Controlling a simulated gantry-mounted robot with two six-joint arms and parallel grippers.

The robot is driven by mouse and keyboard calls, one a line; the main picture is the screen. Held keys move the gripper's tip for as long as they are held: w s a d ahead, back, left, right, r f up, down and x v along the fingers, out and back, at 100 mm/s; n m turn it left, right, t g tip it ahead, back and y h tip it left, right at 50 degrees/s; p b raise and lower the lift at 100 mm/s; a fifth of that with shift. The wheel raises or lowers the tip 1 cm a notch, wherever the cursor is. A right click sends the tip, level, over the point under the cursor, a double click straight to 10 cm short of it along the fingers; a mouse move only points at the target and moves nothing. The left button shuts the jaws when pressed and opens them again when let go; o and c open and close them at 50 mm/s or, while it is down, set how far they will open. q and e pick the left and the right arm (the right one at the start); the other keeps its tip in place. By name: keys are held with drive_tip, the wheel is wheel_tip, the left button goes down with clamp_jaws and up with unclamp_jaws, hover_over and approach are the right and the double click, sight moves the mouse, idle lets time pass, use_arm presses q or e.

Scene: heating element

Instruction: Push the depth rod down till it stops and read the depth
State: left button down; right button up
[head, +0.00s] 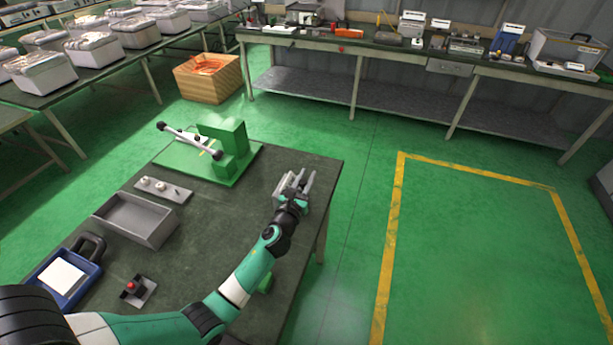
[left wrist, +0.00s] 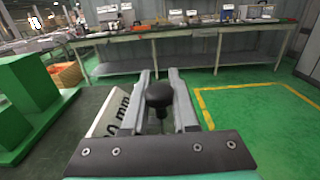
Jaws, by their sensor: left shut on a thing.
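The depth rod shows in the left wrist view as a black round knob (left wrist: 159,95) on a thin dark stem, between my two finger pads. My left gripper (left wrist: 160,80) is shut on this knob. Just left of it in that view is a white block or display (left wrist: 110,113) with "mm" lettering; the digits before it are partly hidden by the left finger. In the head view my left gripper (head: 297,181) is over the right far part of the dark table, and it hides most of the gauge. My right gripper is not in view.
A green lever press (head: 230,150) stands at the table's far edge. The table's middle is clear.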

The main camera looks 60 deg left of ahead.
use_arm(q)
drive_tip(key=c, duration=0.7)
unclamp_jaws()
drive_tip(key=p+v, duration=0.2)
drive_tip(key=v, duration=0.9)
drive_tip(key=shift+s+d, duration=0.15)
drive_tip(key=shift+s, duration=0.15)
